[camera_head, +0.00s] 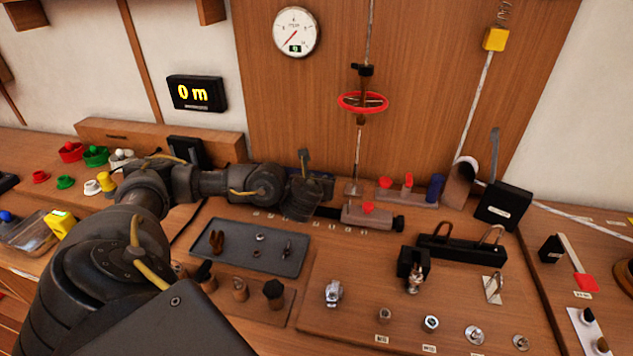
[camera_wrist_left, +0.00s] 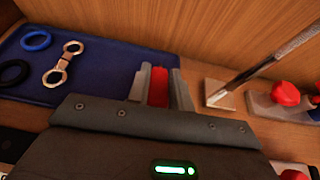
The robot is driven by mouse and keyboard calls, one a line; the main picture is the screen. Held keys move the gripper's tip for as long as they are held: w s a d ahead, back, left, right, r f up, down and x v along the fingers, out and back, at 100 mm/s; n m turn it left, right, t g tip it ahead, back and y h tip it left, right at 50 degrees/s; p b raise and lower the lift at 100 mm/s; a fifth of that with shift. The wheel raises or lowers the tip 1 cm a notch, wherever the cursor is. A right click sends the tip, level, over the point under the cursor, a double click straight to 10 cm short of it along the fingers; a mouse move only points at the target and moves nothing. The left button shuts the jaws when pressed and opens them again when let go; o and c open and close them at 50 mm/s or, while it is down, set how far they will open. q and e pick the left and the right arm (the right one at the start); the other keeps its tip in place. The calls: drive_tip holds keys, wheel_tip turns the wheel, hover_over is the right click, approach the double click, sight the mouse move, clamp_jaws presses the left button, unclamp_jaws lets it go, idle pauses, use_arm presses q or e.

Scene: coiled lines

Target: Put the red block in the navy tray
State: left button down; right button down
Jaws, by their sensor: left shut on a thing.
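The red block (camera_wrist_left: 158,88) is between the two grey fingers of my left gripper (camera_wrist_left: 160,82), which is shut on it. The navy tray (camera_wrist_left: 100,78) lies beyond the gripper in the left wrist view, and its right end is partly hidden by the fingers. The block shows against the tray's right end; its height above the tray cannot be told. In the head view, a strip of the navy tray (camera_head: 322,183) shows behind my left gripper (camera_head: 318,210), and the held block is hidden there. My right gripper is in neither view.
The tray holds a blue ring (camera_wrist_left: 36,40), a black ring and a metal two-ringed piece (camera_wrist_left: 62,64). A rod on a wooden base (camera_wrist_left: 216,94) stands just right of the tray. A dark grey tray (camera_head: 222,262) with small parts lies nearer.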

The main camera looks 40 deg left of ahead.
use_arm(q)
drive_tip(key=shift+f, duration=0.15)
drive_tip(key=c, duration=1.3)
unclamp_jaws()
drive_tip(key=shift+o, duration=0.2)
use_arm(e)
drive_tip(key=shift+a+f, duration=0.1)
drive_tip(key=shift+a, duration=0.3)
use_arm(q)
drive_tip(key=shift+r, duration=0.3)
drive_tip(key=p+v, duration=0.4)
drive_tip(key=v, duration=0.6)
drive_tip(key=shift+s+d+p, duration=0.25)
drive_tip(key=shift+p, duration=0.05)
drive_tip(key=shift+s+d+r, duration=0.2)
drive_tip(key=shift+s+d, duration=0.05)
drive_tip(key=shift+s, duration=0.3)
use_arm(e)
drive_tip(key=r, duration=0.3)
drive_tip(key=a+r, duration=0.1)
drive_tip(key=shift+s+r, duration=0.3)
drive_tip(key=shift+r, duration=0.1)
